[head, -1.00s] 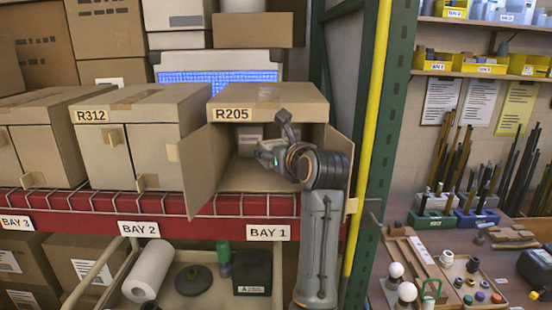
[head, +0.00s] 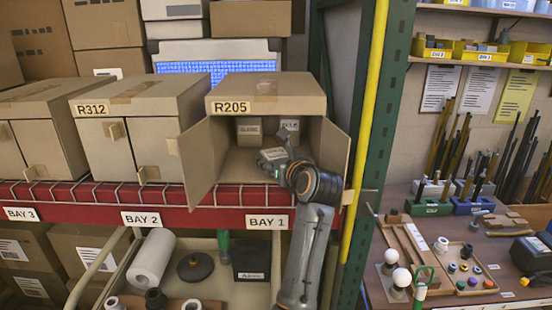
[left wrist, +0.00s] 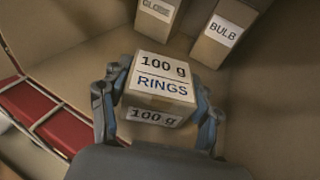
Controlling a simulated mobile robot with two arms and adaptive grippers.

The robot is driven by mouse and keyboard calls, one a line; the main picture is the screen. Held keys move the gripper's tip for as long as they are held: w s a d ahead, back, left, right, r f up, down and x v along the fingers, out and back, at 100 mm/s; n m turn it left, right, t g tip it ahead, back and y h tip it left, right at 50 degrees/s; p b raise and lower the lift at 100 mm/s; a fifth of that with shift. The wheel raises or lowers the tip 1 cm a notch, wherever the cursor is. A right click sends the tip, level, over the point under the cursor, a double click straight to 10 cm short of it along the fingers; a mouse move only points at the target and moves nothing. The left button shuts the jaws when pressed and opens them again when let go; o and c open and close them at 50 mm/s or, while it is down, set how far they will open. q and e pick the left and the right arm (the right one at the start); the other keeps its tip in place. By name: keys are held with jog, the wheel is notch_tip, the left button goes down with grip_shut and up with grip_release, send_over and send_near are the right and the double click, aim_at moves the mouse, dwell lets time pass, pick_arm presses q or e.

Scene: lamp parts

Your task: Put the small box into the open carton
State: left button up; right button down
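The small box (left wrist: 160,82), labelled "100 g RINGS", sits between the two fingers of my left gripper (left wrist: 161,92) in the left wrist view. The fingers appear to touch its sides. In the head view, my left gripper (head: 285,150) and the small box (head: 273,154) are inside the mouth of the open carton R205 (head: 262,92). The carton's flaps stand open at both sides. I cannot tell whether the box touches the carton floor. My right gripper is not in view.
Two labelled boxes stand at the back of the carton, a "GLOBE" box (left wrist: 155,18) and a "BULB" box (left wrist: 220,32). Closed carton R312 (head: 140,100) is left of it. A green rack post (head: 385,120) stands to the right. Free carton floor shows around the held box.

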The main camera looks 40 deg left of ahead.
pick_arm(q)
jog(key=o, duration=0.3)
jog(key=shift+o, duration=0.2)
jog(key=shift+r+p, duration=0.3)
jog(key=b+v, duration=0.1)
jog(key=v, duration=0.2)
jog(key=b+v, duration=0.2)
jog(key=v, duration=0.1)
jog(key=shift+s+d+f, duration=0.15)
jog(key=shift+d, duration=0.15)
jog(key=shift+s+d+b, duration=0.25)
jog(key=shift+d+b, duration=0.15)
jog(key=shift+a, duration=0.1)
